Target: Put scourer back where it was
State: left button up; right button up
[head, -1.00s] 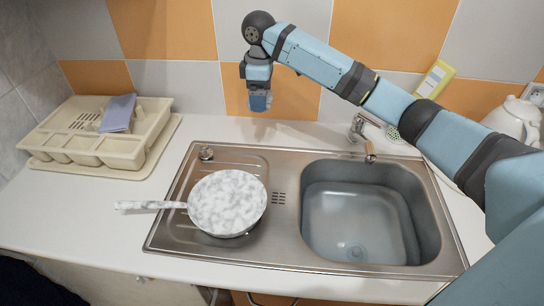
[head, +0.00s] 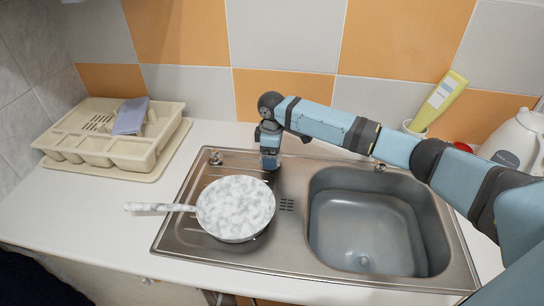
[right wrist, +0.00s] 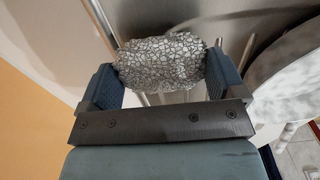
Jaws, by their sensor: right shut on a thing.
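The scourer (right wrist: 162,62) is a grey and white mesh pad with an irregular cell pattern. In the right wrist view it sits between the two blue fingers of my right gripper (right wrist: 160,85), which is shut on it. In the head view my right gripper (head: 269,164) points down over the back edge of the steel sink unit, just behind the frying pan. The scourer is hidden in the head view, and whether it touches the steel I cannot tell. My left gripper is not in view.
A marbled pan (head: 236,207) rests on the drainboard (head: 183,240), left of the sink basin (head: 365,235). A beige cutlery tray (head: 135,165) with a lilac cloth (head: 130,117) stands at left. A yellow-green bottle (head: 438,102) and white kettle (head: 517,143) stand at back right.

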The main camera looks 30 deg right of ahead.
jog(key=shift+f, duration=0.85)
jog(key=o, duration=0.6)
jog(key=shift+f, duration=0.1)
jog(key=shift+c, duration=0.2)
notch_tip(320, 180, up, 12)
jog(key=shift+r, duration=0.2)
